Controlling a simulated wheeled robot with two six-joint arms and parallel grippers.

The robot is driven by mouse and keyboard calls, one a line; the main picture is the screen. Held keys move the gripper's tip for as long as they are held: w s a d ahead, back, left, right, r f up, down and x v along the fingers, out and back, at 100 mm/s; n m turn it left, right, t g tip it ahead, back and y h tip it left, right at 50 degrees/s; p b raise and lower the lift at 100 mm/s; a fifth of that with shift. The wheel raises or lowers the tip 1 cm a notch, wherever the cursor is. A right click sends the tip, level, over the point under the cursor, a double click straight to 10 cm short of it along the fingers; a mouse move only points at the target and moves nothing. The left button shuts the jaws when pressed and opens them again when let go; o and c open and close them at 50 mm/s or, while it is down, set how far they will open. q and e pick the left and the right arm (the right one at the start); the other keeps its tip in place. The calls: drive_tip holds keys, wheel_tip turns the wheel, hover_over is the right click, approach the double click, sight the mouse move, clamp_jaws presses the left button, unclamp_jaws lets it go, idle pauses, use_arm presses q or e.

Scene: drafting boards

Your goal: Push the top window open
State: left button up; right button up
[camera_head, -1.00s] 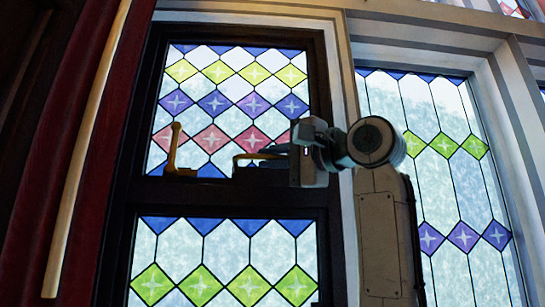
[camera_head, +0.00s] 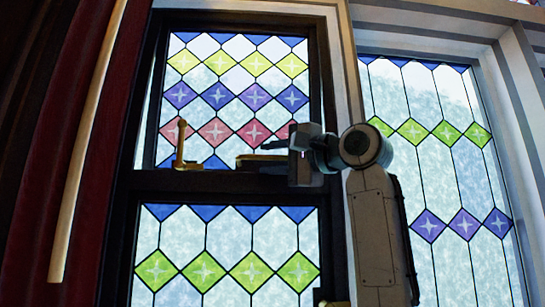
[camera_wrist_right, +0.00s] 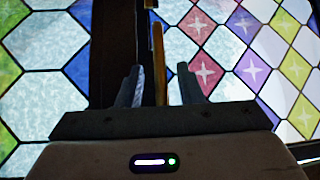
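The top window (camera_head: 238,100) has clear, yellow, purple and red diamond panes in a dark frame. A thin pale strip shows along its left side, so its sash looks slightly out of the frame. My right gripper (camera_head: 274,154) is at this bar, pointing left. In the right wrist view, my right gripper's fingers (camera_wrist_right: 160,88) are apart, with a brass bar (camera_wrist_right: 158,55) between them. Contact is unclear. My left gripper is not visible.
The lower window (camera_head: 228,245) with green diamonds is below, with a brass piece (camera_head: 335,303) at its right. A tall side window (camera_head: 430,170) stands to the right. A red curtain (camera_head: 100,150) and a pale pole (camera_head: 88,150) are at the left.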

drive_tip(key=shift+d, duration=0.1)
drive_tip(key=shift+s+d+f+b, duration=0.15)
drive_tip(key=shift+s+b, duration=0.05)
drive_tip(key=shift+b, duration=0.15)
drive_tip(key=b+v, duration=0.6)
drive_tip(key=v, duration=0.4)
drive_tip(key=shift+d, duration=0.1)
